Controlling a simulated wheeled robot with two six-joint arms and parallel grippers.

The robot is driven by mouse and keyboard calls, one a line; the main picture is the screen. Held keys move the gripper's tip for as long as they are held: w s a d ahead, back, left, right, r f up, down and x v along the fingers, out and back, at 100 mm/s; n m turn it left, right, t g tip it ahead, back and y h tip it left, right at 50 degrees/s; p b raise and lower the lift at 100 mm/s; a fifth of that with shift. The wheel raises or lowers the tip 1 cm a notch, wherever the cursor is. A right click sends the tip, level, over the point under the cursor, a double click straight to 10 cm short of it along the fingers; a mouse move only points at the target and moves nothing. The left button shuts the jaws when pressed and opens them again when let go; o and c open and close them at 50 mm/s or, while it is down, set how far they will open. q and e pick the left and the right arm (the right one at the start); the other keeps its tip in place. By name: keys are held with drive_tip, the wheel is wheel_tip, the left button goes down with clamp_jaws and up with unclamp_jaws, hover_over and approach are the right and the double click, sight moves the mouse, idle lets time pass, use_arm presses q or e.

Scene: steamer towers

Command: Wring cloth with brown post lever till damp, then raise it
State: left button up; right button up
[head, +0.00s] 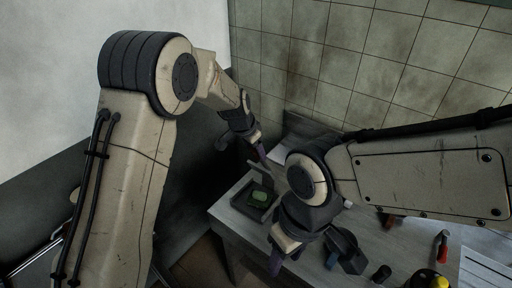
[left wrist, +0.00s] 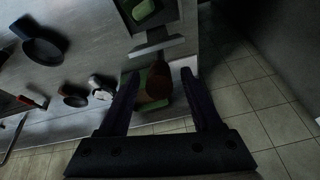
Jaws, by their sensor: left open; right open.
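My left gripper (head: 259,148) is open over the far left part of the table. In the left wrist view a rounded brown piece (left wrist: 159,84), which looks like the post lever, lies between its spread fingers; I cannot tell whether they touch it. Beside it are a grey bar (left wrist: 157,48) and a dark greenish box-like part. I cannot make out a cloth for sure. A green block (head: 260,198) sits in a dark tray; it also shows at the top of the left wrist view (left wrist: 143,10). My right gripper (head: 284,258) is open and empty near the front edge.
On the table (head: 232,216) to the right are a dark pan-like thing (head: 346,252), a dark cup (head: 382,273), a red-handled tool (head: 441,246) and a yellow item (head: 438,281). A tiled wall (head: 350,60) stands behind. Floor lies beyond the table's left edge.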

use_arm(q)
drive_tip(key=shift+w+d+f, duration=0.1)
drive_tip(key=shift+w+f, duration=0.05)
drive_tip(key=shift+f, duration=0.25)
clamp_jaws()
